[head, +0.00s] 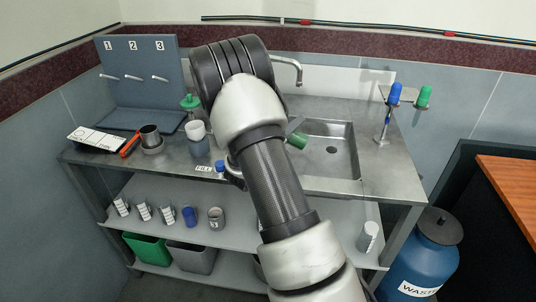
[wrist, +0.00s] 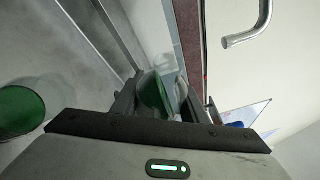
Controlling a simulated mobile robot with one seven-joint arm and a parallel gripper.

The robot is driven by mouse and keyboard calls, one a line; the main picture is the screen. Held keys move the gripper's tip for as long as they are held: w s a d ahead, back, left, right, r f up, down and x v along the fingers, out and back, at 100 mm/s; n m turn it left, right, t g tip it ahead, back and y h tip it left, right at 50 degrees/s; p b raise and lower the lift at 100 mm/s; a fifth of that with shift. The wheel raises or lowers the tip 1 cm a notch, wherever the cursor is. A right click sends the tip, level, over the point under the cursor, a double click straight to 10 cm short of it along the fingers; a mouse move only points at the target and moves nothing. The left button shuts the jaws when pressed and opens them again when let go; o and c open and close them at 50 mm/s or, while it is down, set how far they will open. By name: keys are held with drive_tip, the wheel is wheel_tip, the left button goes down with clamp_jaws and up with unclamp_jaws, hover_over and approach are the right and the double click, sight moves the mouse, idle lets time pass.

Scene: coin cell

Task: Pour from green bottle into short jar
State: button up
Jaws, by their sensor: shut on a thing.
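My gripper (wrist: 150,90) is shut on a green object, which I take to be the green bottle (wrist: 154,92); the fingers and its tilt hide much of it. In the head view, my arm hides most of the gripper, and a green end, probably of the bottle (head: 297,141), shows tilted by the left rim of the sink. A round vessel with green in it (wrist: 18,112) stands at the left of the wrist view, apart from the gripper; I cannot tell whether it is the short jar. No short jar can be named for certain in the head view.
A pale cup (head: 196,131), a dark cup (head: 150,136) and a green-topped item (head: 190,101) stand left of my arm. The sink (head: 335,150) and tap (head: 290,68) lie right and behind. A rack (head: 387,140) holds blue and green pieces at the right.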

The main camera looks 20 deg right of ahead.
drive_tip(key=shift+r+n+h, duration=0.3)
drive_tip(key=shift+r+n, duration=0.1)
drive_tip(key=shift+n, duration=0.2)
idle(1.3)
drive_tip(key=shift+r+n+t+p, duration=0.3)
drive_tip(key=shift+r+n+p, duration=0.15)
drive_tip(key=shift+n+p, duration=0.15)
idle(2.1)
wheel_tip(320, 180, down, 7)
drive_tip(key=m+g+y+b, duration=0.1)
drive_tip(key=m+y+b, duration=0.4)
drive_tip(key=m, duration=0.4)
drive_tip(key=shift+s+d+r+m+t+y+b, duration=0.15)
drive_tip(key=shift+d+r+m+y+b, duration=0.1)
drive_tip(key=shift+r+m+b, duration=0.5)
drive_tip(key=shift+s+d+r+m+t+y+b, duration=0.1)
drive_tip(key=shift+s+d+r+m+y+b, duration=0.15)
drive_tip(key=shift+r, duration=0.85)
drive_tip(key=shift+s+d+r+m+t+y+b, duration=0.1)
drive_tip(key=shift+d+r+m+t+y+b, duration=0.15)
drive_tip(key=shift+r+m+b, duration=0.5)
drive_tip(key=shift+r+p, duration=0.1)
drive_tip(key=shift+p, duration=0.2)
